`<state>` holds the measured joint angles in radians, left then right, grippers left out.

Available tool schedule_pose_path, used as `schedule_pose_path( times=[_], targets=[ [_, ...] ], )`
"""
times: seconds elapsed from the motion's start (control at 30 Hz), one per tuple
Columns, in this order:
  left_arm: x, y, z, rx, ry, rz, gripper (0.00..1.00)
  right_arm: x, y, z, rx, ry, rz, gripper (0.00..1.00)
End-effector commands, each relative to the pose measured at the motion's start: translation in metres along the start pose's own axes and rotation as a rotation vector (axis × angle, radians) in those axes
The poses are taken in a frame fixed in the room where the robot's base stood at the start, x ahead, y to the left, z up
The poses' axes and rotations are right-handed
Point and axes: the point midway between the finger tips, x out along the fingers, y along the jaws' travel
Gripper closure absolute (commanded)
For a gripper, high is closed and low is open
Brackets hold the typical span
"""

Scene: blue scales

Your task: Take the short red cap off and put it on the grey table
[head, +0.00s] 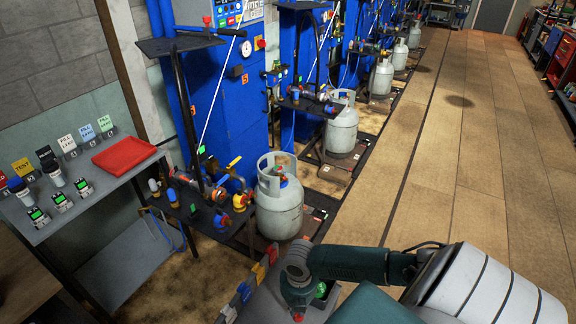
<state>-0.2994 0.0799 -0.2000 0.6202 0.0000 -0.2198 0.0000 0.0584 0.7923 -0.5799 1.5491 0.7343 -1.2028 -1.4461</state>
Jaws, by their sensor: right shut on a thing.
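My right gripper (298,304) hangs at the bottom middle, at the end of my dark green arm link, and is shut. A small red thing (298,318) shows at its tip; I cannot tell for sure whether it is the short red cap. The near grey gas cylinder (280,212) stands upright behind the gripper, with small red and blue parts (283,182) at its valve. The grey table (88,205) is at the left, well apart from the gripper. My left gripper is not in view.
A red tray (124,155), small label cards and several small devices are on the grey table. Its front edge has free room. A dark stand with pipes and valves (207,207) lies between the table and the cylinder. The floor at the right is clear.

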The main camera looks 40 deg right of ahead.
Motion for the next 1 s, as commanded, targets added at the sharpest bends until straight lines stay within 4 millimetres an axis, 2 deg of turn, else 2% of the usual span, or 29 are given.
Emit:
schedule_pose_path(
  times=[0.27, 0.87, 1.0],
  targets=[
    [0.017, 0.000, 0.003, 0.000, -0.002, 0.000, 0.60, 0.018, -0.001, 0.000, 0.000, 0.000, -0.001, 1.00],
    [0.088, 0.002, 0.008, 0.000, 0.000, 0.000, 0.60, 0.088, -0.001, 0.000, 0.001, 0.000, 0.000, 1.00],
    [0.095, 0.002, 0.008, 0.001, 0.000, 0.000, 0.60, 0.102, -0.001, 0.000, 0.000, 0.000, -0.001, 1.00]
  ],
)
